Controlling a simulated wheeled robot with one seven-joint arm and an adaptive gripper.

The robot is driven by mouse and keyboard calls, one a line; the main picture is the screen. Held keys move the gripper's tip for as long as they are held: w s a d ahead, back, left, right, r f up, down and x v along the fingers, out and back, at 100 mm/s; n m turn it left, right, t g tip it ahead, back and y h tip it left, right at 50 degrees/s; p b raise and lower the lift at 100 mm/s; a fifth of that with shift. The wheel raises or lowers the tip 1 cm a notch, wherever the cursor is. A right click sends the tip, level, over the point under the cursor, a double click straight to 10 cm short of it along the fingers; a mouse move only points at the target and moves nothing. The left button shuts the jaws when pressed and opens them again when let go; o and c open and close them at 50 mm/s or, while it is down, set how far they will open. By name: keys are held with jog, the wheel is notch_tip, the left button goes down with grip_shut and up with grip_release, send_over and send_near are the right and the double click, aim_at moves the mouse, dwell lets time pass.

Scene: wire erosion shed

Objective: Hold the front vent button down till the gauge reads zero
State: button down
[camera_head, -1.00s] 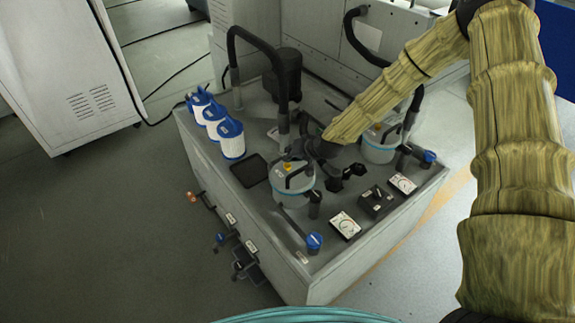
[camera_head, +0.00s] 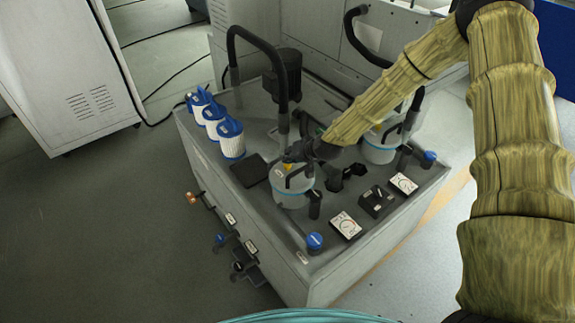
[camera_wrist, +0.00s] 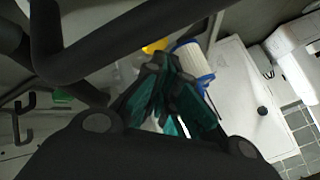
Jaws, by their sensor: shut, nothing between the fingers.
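The front canister (camera_head: 292,188) is pale with a blue band and stands near the front of the grey bench unit. A small yellow part (camera_head: 287,159) shows at its top, probably the vent button; yellow also shows in the wrist view (camera_wrist: 155,46), just beyond the fingers. My gripper (camera_head: 300,160) is over the canister top, fingers shut and empty; the wrist view shows its dark and teal fingers (camera_wrist: 166,75) together. I cannot tell whether they touch the yellow part. The front gauge (camera_head: 345,225) is a white dial; its needle is too small to read.
A rear canister (camera_head: 380,150) and a second gauge (camera_head: 403,184) stand to the right. A black switch box (camera_head: 376,201) sits between the gauges. A thick black hose (camera_head: 281,75) arches behind the front canister. Several white-and-blue filters (camera_head: 231,141) line the left edge.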

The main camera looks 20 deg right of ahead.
jog(key=shift+f+b, duration=0.35)
jog(key=shift+f, duration=0.15)
dwell(1.4)
jog(key=shift+r, duration=0.2)
dwell(1.3)
jog(key=shift+r+p, duration=0.5)
jog(key=shift+r, duration=0.25)
jog(key=shift+r+p, duration=1.45)
jog(key=shift+r, duration=1.1)
